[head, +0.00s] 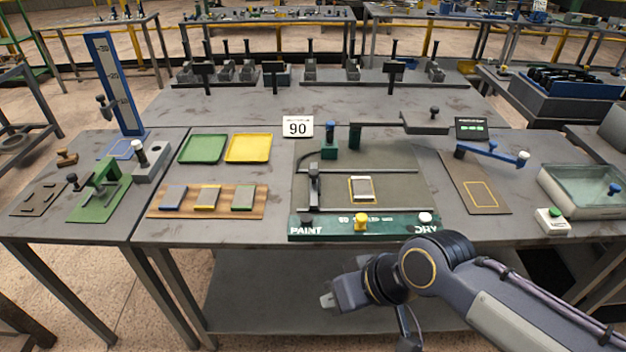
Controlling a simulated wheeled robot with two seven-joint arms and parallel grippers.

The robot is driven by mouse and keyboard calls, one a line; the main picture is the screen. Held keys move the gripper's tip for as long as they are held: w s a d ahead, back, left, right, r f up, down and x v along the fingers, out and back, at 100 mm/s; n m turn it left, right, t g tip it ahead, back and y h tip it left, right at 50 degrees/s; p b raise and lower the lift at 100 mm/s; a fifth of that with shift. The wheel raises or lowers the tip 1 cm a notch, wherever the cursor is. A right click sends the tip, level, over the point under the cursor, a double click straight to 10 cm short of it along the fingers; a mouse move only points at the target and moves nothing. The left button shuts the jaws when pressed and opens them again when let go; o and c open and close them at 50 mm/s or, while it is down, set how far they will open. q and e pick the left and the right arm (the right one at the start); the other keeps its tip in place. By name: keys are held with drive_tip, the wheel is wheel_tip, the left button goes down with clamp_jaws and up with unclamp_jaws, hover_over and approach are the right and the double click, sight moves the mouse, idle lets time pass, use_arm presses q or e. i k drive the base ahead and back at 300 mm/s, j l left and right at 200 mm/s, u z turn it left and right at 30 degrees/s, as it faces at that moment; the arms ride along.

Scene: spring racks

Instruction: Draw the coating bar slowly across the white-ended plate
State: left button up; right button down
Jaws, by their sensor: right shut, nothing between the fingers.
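A small grey plate with pale edges (362,188) lies flat inside a yellow outline on the bed of the coating station (400,190). It looks like the white-ended plate. A dark upright piece (314,188) stands at the left side of the bed, apart from the plate. It may be the coating bar or its handle; I cannot tell which. My right gripper (328,300) is shut and empty, in front of the table's near edge and below the station. My left gripper is not in view.
The station's green front panel reads PAINT and DRY, with a yellow knob (361,222) between. A wooden rack (156,210) holds three plates. Green (203,148) and yellow (249,148) trays lie behind it. A blue-armed device (492,152) and glass-lidded box (588,188) stand right.

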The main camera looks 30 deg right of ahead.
sight(315, 180)
drive_tip(key=z, duration=1.45)
